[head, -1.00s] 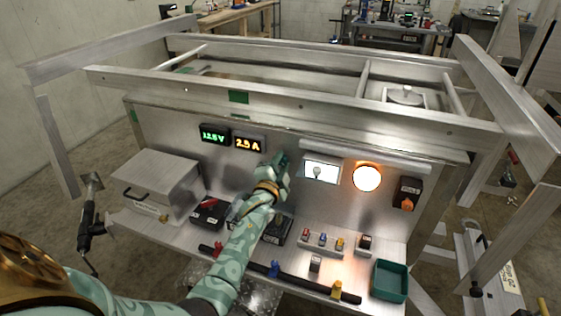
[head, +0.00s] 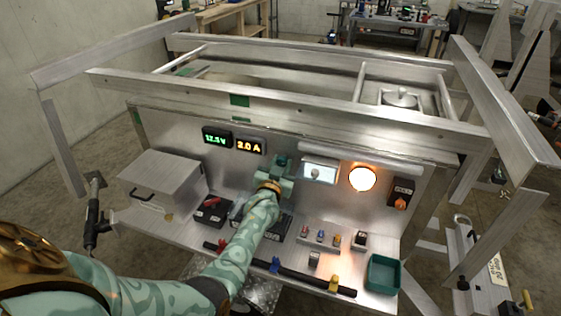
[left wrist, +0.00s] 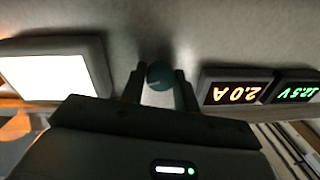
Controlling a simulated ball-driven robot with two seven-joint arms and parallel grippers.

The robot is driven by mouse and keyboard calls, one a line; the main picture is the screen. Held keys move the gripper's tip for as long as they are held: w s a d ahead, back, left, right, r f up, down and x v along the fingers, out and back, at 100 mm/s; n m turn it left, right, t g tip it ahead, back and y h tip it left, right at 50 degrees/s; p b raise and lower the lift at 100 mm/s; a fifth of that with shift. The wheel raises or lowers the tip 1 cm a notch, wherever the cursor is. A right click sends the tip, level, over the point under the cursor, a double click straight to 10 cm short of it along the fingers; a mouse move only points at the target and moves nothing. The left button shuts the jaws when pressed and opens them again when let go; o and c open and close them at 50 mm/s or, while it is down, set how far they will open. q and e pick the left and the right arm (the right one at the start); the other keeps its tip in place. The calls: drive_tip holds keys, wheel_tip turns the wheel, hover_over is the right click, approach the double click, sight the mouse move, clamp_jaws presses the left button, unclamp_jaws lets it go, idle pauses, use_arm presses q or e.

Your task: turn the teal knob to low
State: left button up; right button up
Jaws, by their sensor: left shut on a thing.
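The teal knob (left wrist: 160,76) sits on the metal panel between the two finger pads of my left gripper (left wrist: 160,88) in the left wrist view. My left gripper is shut on the knob. In the head view my left gripper (head: 281,168) reaches the panel between the displays and the white lit panel, and it hides the knob. The amber display (head: 249,146) reads 2.0 A and the green display (head: 216,137) reads 12.5 V. My right gripper does not show.
A white lit panel (head: 319,172) and a round glowing lamp (head: 362,178) are right of my gripper. A metal box (head: 160,180) stands left on the shelf. Connectors, a dark bar with coloured clips (head: 300,277) and a teal bin (head: 383,274) lie along the shelf.

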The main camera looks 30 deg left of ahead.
use_arm(q)
drive_tip(key=n+p, duration=0.1)
drive_tip(key=n, duration=0.2)
drive_tip(key=shift+n, duration=0.4)
drive_tip(key=n+p, duration=0.1)
drive_tip(key=n, duration=0.2)
drive_tip(key=shift+n+g+p, duration=0.3)
drive_tip(key=n, duration=0.3)
drive_tip(key=shift+f+h+p, duration=0.1)
drive_tip(key=shift+h+p, duration=0.2)
drive_tip(key=shift+s+n, duration=0.1)
drive_tip(key=shift+n, duration=1.8)
drive_tip(key=o, duration=1)
drive_tip(key=shift+c, duration=0.2)
